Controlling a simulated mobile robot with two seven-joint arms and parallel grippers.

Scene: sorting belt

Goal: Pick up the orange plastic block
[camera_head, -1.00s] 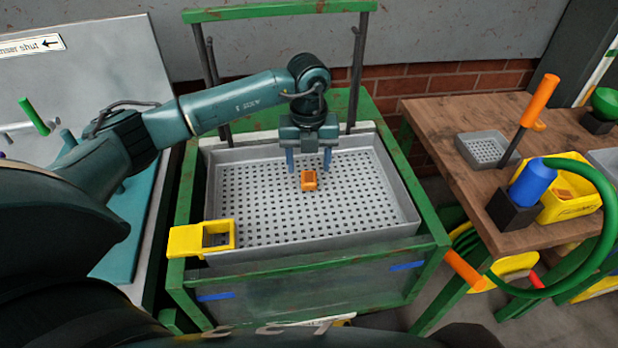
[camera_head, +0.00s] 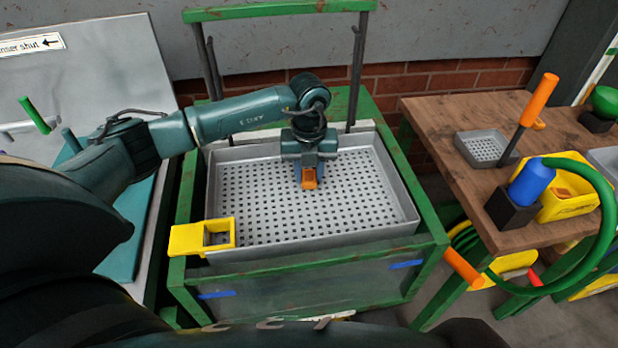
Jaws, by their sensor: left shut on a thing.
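The fingers and gripper body hide part of the block. I cannot tell whether the block still touches the tray floor. My right gripper is not in view.
A yellow bracket (camera_head: 203,237) sits on the tray's front left corner. The green frame (camera_head: 436,243) surrounds the tray, with posts behind it. The wooden table (camera_head: 425,113) at right holds a yellow bin (camera_head: 570,196), a blue-topped tool and a small grey tray (camera_head: 485,148). The rest of the tray is empty.

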